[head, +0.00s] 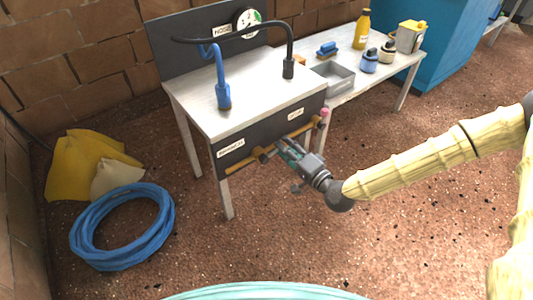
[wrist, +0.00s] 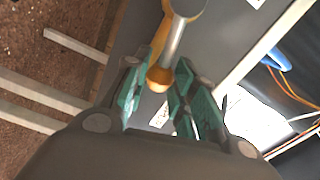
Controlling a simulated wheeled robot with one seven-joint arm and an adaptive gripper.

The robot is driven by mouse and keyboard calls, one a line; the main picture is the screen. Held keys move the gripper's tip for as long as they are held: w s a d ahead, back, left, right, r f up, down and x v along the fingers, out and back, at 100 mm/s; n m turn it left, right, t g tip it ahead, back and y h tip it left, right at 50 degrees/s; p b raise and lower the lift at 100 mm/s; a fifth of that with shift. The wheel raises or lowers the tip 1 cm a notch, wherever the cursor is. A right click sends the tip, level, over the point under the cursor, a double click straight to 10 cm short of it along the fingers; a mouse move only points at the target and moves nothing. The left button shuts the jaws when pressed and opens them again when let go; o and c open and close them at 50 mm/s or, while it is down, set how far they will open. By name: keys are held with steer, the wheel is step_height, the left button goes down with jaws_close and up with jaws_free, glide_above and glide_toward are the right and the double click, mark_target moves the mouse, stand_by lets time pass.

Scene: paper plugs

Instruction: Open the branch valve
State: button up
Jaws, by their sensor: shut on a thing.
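The branch valve is on a yellow-brown pipe (head: 240,163) that runs along the dark front panel of the metal bench. My gripper (head: 287,150) is at this pipe, right of a brown fitting (head: 264,154), and hides part of it. In the wrist view the teal fingers of my gripper (wrist: 160,92) stand either side of a grey metal rod with a yellow end, which I take for the valve handle (wrist: 173,42). The gripper is shut on this handle. How far the valve is turned cannot be told.
A pink knob (head: 324,112) is at the pipe's right end. A blue hose coil (head: 123,226) and yellow bags (head: 82,163) lie left on the floor.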

steer(key=shift+f+m+b, duration=0.75)
steer(key=shift+m+b, duration=0.05)
steer(key=shift+m, duration=0.4)
steer(key=o, duration=0.8)
steer(key=v, duration=0.4)
steer(key=shift+p, duration=0.4)
